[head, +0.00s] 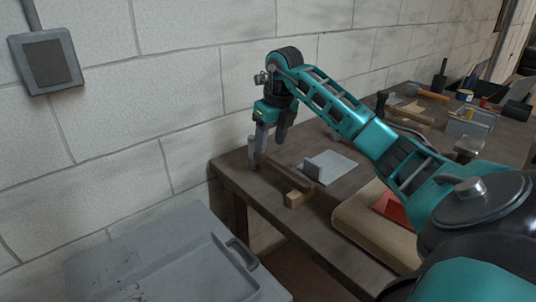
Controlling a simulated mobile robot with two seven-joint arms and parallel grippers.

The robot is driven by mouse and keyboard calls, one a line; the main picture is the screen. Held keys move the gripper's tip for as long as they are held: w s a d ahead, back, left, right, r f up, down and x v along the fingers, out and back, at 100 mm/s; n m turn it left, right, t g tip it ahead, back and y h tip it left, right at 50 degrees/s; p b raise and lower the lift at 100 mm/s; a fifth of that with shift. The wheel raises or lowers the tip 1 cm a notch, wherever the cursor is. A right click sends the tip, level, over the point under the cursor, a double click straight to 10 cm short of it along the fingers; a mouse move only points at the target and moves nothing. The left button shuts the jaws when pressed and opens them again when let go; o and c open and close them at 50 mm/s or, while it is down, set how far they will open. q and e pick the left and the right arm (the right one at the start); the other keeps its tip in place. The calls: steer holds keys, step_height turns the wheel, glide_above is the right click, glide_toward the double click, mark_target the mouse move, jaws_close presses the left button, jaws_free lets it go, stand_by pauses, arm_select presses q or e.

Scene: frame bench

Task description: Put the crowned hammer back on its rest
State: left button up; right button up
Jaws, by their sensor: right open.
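A tool that looks like the hammer lies on the near left end of the bench, its brown wooden handle (284,170) running toward the right. A grey metal piece at its left end, apparently the head (252,151), stands up beside my gripper. My right gripper (271,146) points down over this end with its fingers apart. I cannot tell whether a finger touches the tool. A light wooden block (298,196) sits at the handle's right end. A grey metal plate with an upright tab (336,166) lies behind it. I cannot tell which piece is the rest. My left gripper is out of view.
The dark workbench (250,183) stands along a white block wall. A tan padded case with a red item (391,207) lies under my right arm. Several tools, including a wood plane (408,114), fill the far end. A grey lidded box (150,262) stands at front left.

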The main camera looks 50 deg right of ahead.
mark_target(273, 161)
steer(key=shift+v, duration=1.8)
steer(key=shift+s, duration=0.1)
